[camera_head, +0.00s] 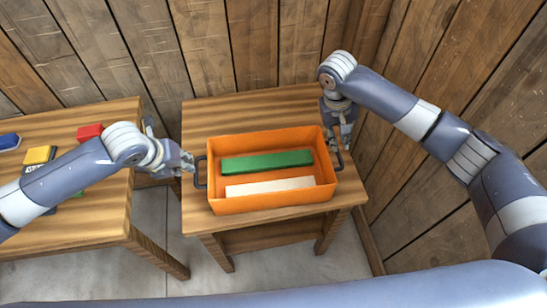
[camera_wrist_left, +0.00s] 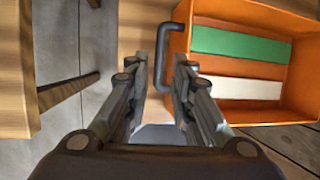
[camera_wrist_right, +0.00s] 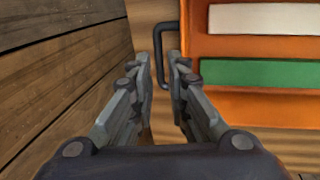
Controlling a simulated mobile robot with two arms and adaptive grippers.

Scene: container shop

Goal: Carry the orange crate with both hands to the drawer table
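The orange crate (camera_head: 269,200) stands upright on a small wooden table (camera_head: 250,112). A green bar (camera_head: 266,162) and a white bar (camera_head: 270,186) lie inside it. My left gripper (camera_head: 188,165) is at the crate's left handle (camera_head: 201,173). In the left wrist view its fingers (camera_wrist_left: 160,65) are apart, with the dark handle (camera_wrist_left: 161,55) between them. My right gripper (camera_head: 340,143) is at the right handle. In the right wrist view its fingers (camera_wrist_right: 160,65) are apart, with the handle (camera_wrist_right: 158,50) between them. No drawer shows clearly.
Another wooden table (camera_head: 95,225) stands at the left, with a red block (camera_head: 89,132), a yellow block (camera_head: 39,155) and a blue block (camera_head: 8,142). A gap of grey floor lies between the tables. Plank walls (camera_head: 250,45) close off the back and right.

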